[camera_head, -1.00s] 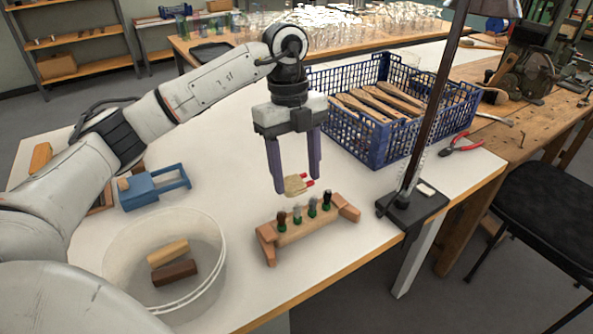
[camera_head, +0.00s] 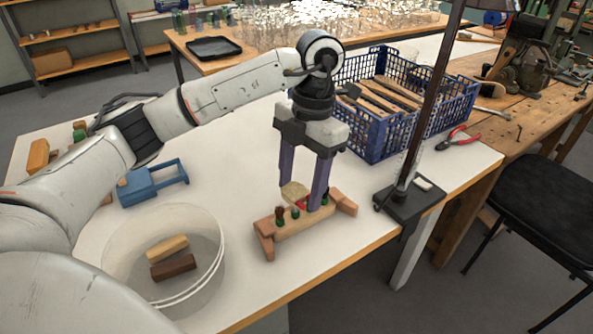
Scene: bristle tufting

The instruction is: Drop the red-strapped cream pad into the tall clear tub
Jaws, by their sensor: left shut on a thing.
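The cream pad (camera_head: 294,191) with red straps sits between the fingers of my left gripper (camera_head: 301,197), which is shut on it. The gripper points down, and pad and fingertips are just above or behind the wooden rack; whether they touch it I cannot tell. The near finger partly hides the pad. The clear tub (camera_head: 213,285) is round and stands at the table's front left, left of the gripper. It holds a light wooden block (camera_head: 167,248) and a dark brown one (camera_head: 173,267). My right gripper is not in view.
The wooden rack (camera_head: 285,228) holds several dark-handled, green-based pieces. A blue crate (camera_head: 376,142) with wooden pieces stands behind the gripper. A dark post on a black base (camera_head: 410,204) stands right. A blue frame (camera_head: 150,188) lies left. White table is clear between tub and rack.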

